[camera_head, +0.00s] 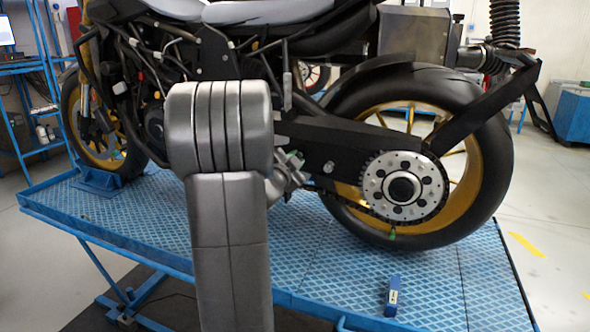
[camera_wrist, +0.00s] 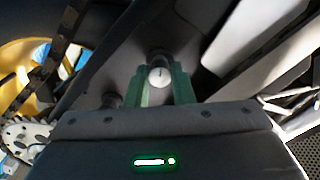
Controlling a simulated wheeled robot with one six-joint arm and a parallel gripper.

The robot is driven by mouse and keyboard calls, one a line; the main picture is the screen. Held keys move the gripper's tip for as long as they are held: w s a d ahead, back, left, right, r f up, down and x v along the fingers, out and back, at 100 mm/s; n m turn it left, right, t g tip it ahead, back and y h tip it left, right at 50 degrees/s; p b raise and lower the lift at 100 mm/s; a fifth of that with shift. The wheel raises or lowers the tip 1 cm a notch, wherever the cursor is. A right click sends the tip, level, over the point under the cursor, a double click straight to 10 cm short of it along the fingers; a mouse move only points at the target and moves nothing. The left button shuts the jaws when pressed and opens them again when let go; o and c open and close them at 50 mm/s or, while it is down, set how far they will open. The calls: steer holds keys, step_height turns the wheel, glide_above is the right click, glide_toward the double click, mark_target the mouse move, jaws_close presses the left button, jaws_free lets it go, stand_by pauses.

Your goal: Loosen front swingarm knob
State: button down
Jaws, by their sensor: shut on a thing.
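The black swingarm (camera_head: 345,143) runs forward from the rear wheel. In the wrist view, a round knob (camera_wrist: 160,77) with a pale silver face stands out from a dark surface. My gripper (camera_wrist: 163,82) has its two green fingers on either side of this knob, shut on it. In the head view, my gripper (camera_head: 292,160) is at the front part of the swingarm, mostly behind my own arm. The knob it holds cannot be made out there. A second small silver knob (camera_head: 328,167) shows on the swingarm to the right of my gripper.
The motorcycle stands on a blue textured lift platform (camera_head: 330,275). The rear sprocket (camera_head: 403,188) and rear wheel (camera_head: 490,160) are right of my gripper. A small blue object (camera_head: 392,296) lies on the platform's front right. A blue shelf (camera_head: 25,130) stands at far left.

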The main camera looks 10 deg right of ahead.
steer(key=shift+m+b, duration=0.7)
steer(key=shift+m, duration=0.4)
steer(key=c, duration=1.3)
jaws_free()
steer(key=shift+o, duration=0.2)
steer(key=shift+a, duration=0.1)
steer(key=v, duration=1.3)
steer(key=shift+s+a+b, duration=0.25)
steer(key=shift+s+b, duration=0.1)
steer(key=x, duration=1.4)
steer(key=shift+p, duration=0.3)
